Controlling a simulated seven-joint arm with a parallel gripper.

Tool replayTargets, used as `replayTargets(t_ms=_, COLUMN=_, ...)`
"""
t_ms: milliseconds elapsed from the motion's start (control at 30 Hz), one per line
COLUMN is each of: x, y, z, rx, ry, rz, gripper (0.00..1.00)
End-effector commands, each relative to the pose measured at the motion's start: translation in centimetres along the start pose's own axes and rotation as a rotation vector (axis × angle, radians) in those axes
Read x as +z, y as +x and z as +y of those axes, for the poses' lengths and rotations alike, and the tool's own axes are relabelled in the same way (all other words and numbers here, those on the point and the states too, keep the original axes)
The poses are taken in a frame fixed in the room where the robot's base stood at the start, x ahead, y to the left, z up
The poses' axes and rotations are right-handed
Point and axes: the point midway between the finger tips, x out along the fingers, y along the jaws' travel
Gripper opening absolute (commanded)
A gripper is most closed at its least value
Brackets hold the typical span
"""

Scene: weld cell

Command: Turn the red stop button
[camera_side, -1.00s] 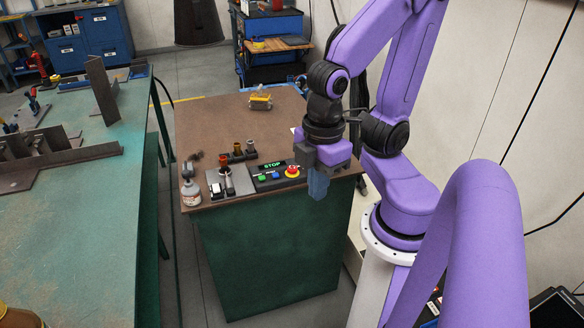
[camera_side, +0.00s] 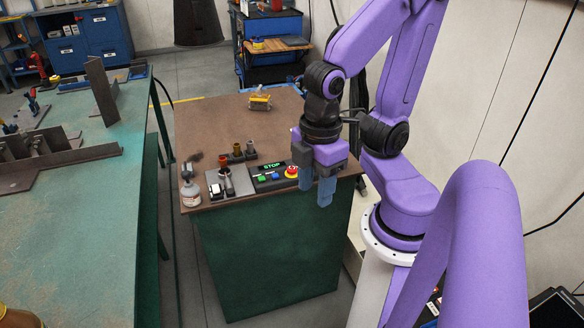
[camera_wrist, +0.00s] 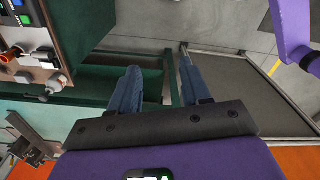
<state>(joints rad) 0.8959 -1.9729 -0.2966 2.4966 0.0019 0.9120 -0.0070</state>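The red stop button (camera_side: 291,171) sits on a yellow base at the right end of a black control box (camera_side: 268,177) near the front edge of the brown-topped bench. The box has a green-lit STOP display (camera_side: 272,166), a green button and a blue button. My gripper (camera_side: 316,192) points down just right of the red button, past the bench's front edge. Its two blue fingers are apart with nothing between them. In the wrist view the fingers of my gripper (camera_wrist: 158,82) are spread over the floor and cabinet side. I cannot make out the red button there.
A switch panel (camera_side: 230,182), a white bottle (camera_side: 188,186) and several small fittings stand left of the control box. A yellow item (camera_side: 260,102) lies farther back on the bench. The bench middle is clear. A green table (camera_side: 85,215) with metal parts stands at left.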

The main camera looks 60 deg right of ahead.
Motion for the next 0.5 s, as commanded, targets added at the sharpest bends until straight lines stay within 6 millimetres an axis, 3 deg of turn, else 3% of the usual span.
replayTargets(t_ms=167, x=-1.2, y=0.1, z=3.0, rx=0.004, ry=0.105, rz=-0.005, gripper=0.61)
replayTargets(t_ms=500, x=-1.8, y=0.8, z=12.4, rx=0.012, ry=0.382, rz=-0.013, gripper=0.61)
